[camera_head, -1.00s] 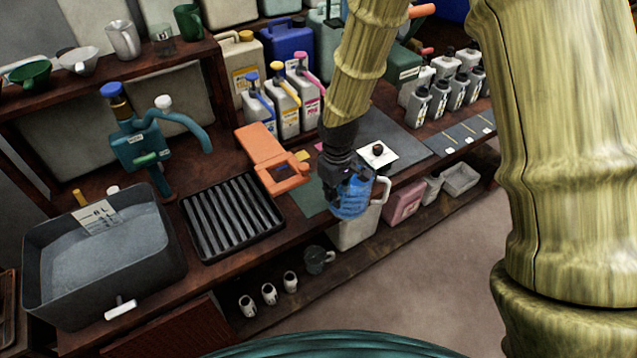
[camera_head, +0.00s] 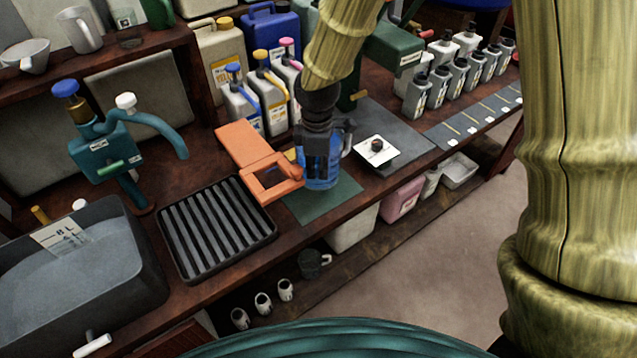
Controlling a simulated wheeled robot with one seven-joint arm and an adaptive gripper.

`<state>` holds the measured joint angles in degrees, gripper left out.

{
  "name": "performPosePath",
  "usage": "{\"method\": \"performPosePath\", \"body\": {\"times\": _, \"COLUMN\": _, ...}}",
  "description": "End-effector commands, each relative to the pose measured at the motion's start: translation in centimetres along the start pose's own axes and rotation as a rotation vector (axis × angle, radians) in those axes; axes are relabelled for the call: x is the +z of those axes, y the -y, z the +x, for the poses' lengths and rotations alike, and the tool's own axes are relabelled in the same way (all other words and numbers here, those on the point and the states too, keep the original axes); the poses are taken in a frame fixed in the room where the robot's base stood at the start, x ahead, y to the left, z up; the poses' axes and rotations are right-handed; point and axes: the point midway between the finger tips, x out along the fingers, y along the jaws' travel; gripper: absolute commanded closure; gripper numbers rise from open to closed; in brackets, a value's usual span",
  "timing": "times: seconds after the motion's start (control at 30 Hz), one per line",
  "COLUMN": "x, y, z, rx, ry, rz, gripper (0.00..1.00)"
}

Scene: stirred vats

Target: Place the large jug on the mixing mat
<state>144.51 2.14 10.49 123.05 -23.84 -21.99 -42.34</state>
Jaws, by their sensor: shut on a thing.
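A blue jug (camera_head: 320,172) with a pale handle at its right hangs upright below my arm, apparently the large jug. My gripper (camera_head: 320,142) is shut on its upper part and hides much of it. The jug's base is over the back part of a dark green mat (camera_head: 335,206) at the bench's front edge. I cannot tell whether the base touches the mat or is just above it. A grey mat (camera_head: 411,146) lies to the right. I cannot tell from looks alone which mat is the mixing mat.
An orange hinged device (camera_head: 254,150) stands close at the jug's left. A ribbed black tray (camera_head: 215,232) and a grey sink basin (camera_head: 80,275) are further left. A white tile (camera_head: 376,152) lies right. Several bottles stand behind. The green mat's front is clear.

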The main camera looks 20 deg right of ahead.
Motion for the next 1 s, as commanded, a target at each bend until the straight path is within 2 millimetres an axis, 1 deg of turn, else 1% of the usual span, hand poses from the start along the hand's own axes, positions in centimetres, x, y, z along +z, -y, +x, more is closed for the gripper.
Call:
{"method": "performPosePath", "body": {"times": 0.1, "x": 0.1, "y": 0.0, "z": 1.1, "rx": 0.000, "ry": 0.000, "rz": 0.001, "gripper": 1.00}}
{"method": "performPosePath", "body": {"times": 0.37, "x": 0.2, "y": 0.0, "z": 2.4, "rx": 0.001, "ry": 0.000, "rz": 0.004, "gripper": 1.00}}
{"method": "performPosePath", "body": {"times": 0.63, "x": 0.3, "y": 0.2, "z": 5.4, "rx": 0.000, "ry": 0.000, "rz": 0.006, "gripper": 1.00}}
{"method": "performPosePath", "body": {"times": 0.7, "x": 0.2, "y": 0.2, "z": 5.7, "rx": 0.001, "ry": -0.001, "rz": 0.006, "gripper": 1.00}}
{"method": "performPosePath", "body": {"times": 1.0, "x": 0.3, "y": 0.2, "z": 5.9, "rx": 0.001, "ry": -0.001, "rz": 0.006, "gripper": 1.00}}
